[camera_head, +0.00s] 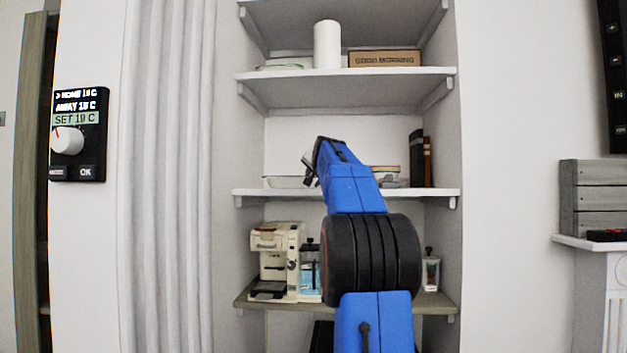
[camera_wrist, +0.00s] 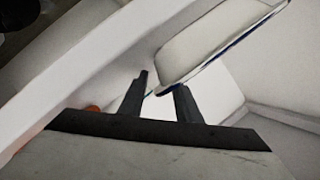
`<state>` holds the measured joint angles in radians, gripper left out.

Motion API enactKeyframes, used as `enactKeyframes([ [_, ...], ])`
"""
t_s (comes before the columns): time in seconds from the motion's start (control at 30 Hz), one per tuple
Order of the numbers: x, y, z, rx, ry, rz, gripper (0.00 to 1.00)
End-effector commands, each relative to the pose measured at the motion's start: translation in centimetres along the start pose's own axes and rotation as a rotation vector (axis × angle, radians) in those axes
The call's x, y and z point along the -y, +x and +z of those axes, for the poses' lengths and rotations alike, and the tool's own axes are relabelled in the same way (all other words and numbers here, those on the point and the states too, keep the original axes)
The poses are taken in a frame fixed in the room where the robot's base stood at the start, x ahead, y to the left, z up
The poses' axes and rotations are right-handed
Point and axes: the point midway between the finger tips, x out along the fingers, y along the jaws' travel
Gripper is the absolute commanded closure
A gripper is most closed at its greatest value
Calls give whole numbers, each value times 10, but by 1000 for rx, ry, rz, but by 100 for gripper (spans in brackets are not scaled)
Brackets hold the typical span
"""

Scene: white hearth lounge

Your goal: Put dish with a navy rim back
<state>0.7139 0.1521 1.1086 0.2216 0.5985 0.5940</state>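The white dish with a navy rim (camera_wrist: 215,45) fills the upper middle of the wrist view, tilted in that picture. A pale shallow dish (camera_head: 286,182) shows on the middle shelf in the head view, left of my gripper; its rim colour is too small to tell. My gripper (camera_head: 309,168) is at the middle shelf, beside this dish. In the wrist view, its two dark fingers (camera_wrist: 163,82) stand apart, with a corner of the dish near and partly between the tips. Whether they touch it is unclear.
The middle shelf (camera_head: 245,192) also holds containers (camera_head: 385,176) and dark books (camera_head: 416,158) on the right. A coffee machine (camera_head: 277,258) and jars stand below. A white cylinder (camera_head: 327,45) and a box (camera_head: 385,59) stand above. The shelf board above limits height.

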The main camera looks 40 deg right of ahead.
Motion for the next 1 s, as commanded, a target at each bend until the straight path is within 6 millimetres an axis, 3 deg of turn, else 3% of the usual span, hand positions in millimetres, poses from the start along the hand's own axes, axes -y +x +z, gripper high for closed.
enactKeyframes([
  [0.27, 1, -21, -2, -1, 0, 0, 70],
  [0.7, 1, -98, -1, -1, 0, 0, 70],
  [1.0, 1, -120, -1, 0, 0, 0, 70],
])
